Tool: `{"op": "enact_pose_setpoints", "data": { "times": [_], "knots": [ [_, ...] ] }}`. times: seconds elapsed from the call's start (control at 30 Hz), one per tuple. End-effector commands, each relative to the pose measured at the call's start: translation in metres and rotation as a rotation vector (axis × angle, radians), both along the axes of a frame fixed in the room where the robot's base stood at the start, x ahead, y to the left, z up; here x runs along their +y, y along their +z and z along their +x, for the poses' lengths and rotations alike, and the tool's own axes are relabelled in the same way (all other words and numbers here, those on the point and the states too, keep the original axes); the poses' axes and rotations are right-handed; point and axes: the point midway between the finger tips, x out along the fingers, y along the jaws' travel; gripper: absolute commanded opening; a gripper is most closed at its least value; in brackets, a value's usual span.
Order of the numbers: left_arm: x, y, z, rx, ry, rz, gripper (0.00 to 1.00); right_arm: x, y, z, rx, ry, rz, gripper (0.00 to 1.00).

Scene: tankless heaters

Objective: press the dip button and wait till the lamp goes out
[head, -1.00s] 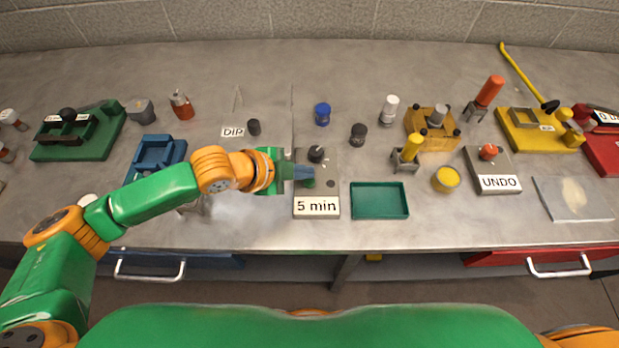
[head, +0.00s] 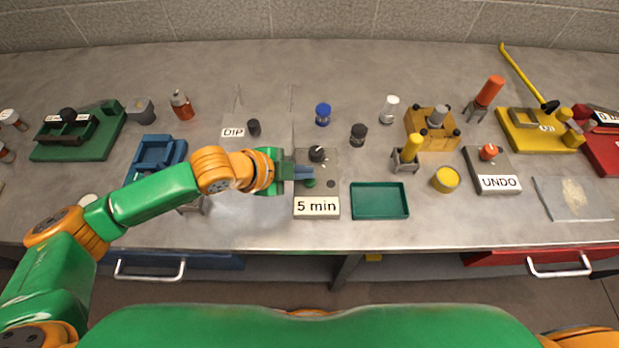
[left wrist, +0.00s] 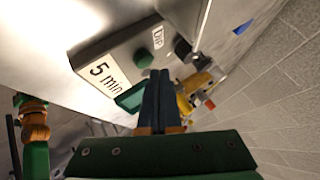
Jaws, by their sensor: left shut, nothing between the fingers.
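The grey control box (head: 301,196) carries the "5 min" sign (head: 316,206), a black knob (head: 317,153), a green button (head: 309,183) and a small dark round spot (head: 331,184). The spot may be the lamp; it shows no glow. My left gripper (head: 312,173) is shut and empty, over the box next to the green button. In the left wrist view its fingers (left wrist: 158,76) reach toward the box; I cannot tell whether they touch the button.
A green tray (head: 380,213) lies right of the box. Behind stand a blue-capped jar (head: 323,114) and a black one (head: 358,134). The "UNDO" box (head: 487,168) and a yellow fixture (head: 540,134) are further right.

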Motion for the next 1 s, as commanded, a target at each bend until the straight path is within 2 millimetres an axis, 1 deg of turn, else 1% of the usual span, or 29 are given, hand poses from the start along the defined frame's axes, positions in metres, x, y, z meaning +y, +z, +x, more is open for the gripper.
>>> {"op": "enact_pose_setpoints", "data": {
  "times": [0.37, 0.6, 1.0],
  "knots": [
    [0.0000, -0.0006, 0.0000, 0.000, 0.000, 0.000, 0.00, -0.0002, -0.0001, -0.0001, 0.000, 0.000, 0.000, 0.50],
    [0.0002, -0.0087, -0.0002, 0.002, 0.001, 0.000, 0.00, -0.0005, -0.0013, -0.0002, 0.000, -0.001, -0.001, 0.50],
    [0.0001, -0.0094, -0.0001, 0.000, 0.000, 0.000, 0.00, -0.0010, -0.0016, -0.0002, 0.001, 0.000, -0.001, 0.50]
  ]
}}
